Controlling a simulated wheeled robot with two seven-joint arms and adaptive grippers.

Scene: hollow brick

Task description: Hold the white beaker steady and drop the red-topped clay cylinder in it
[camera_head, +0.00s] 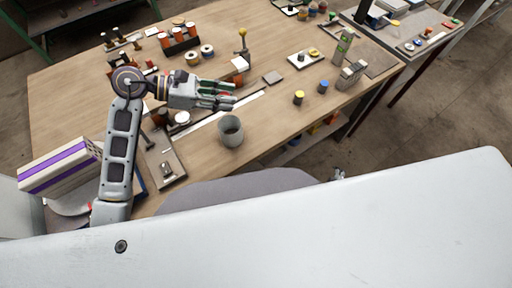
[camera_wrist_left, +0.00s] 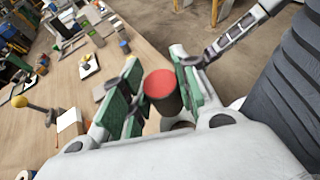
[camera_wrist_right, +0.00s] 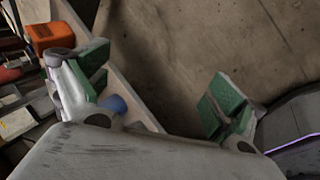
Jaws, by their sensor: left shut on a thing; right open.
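The white beaker (camera_head: 230,134), looking greyish, stands upright and open-topped on the table near its front edge. My left gripper (camera_head: 232,97) is above the table, just behind the beaker in the head view. In the left wrist view, the left gripper (camera_wrist_left: 158,100) is shut on the red-topped clay cylinder (camera_wrist_left: 162,90), a dark cylinder with a flat red top, between its green pads. The cylinder is not clear in the head view. My right gripper (camera_wrist_right: 155,95) is open and empty in the right wrist view, apart from the beaker; the head view does not show it.
Yellow-topped (camera_head: 298,97) and blue-topped (camera_head: 323,86) cylinders stand right of the beaker. A yellow-balled post (camera_head: 243,42) rises behind the left gripper. A metal tray (camera_head: 167,166) lies left of the beaker. An orange object (camera_wrist_right: 50,36) is beside the right gripper. Table around the beaker's right is clear.

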